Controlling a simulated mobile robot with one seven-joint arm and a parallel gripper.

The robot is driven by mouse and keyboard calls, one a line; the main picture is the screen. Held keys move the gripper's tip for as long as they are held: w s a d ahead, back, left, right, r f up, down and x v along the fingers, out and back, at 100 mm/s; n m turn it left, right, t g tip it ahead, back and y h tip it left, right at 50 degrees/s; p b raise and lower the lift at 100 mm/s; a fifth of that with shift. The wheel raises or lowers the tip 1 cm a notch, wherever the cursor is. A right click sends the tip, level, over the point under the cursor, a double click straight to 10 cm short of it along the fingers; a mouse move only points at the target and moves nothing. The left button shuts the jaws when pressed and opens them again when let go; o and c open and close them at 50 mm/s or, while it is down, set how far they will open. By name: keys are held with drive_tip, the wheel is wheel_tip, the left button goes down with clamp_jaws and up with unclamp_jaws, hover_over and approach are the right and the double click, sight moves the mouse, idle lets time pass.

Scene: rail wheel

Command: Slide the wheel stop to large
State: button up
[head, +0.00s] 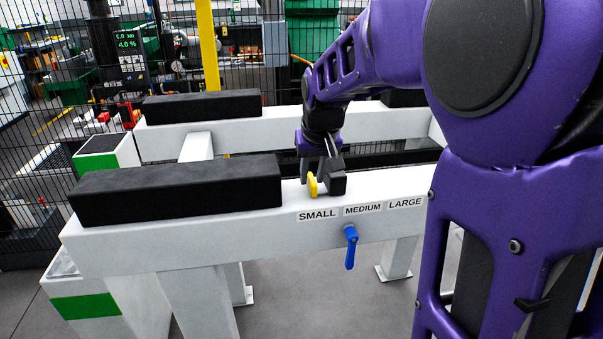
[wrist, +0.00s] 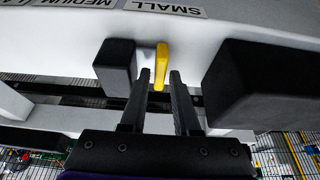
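The wheel stop is a small black block (head: 337,184) with a yellow tab (head: 312,186) at its left, on top of the white beam. It stands above the SMALL label (head: 318,215), near the MEDIUM label (head: 363,209); the LARGE label (head: 405,202) is farther right. In the wrist view the block (wrist: 115,66) is left of the yellow tab (wrist: 161,66). My gripper (wrist: 162,76) points at the tab, its two fingers apart, one on each side of it with narrow gaps. Whether the fingertips touch the tab is hard to tell.
A blue lever (head: 350,247) hangs on the beam's front face below MEDIUM. A long black pad (head: 180,187) lies on the beam (head: 160,240) left of the stop. A second beam with a black pad (head: 202,106) runs behind. A wire fence stands at the back.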

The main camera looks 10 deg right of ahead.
drive_tip(key=shift+f, duration=0.15)
clamp_jaws()
idle(1.4)
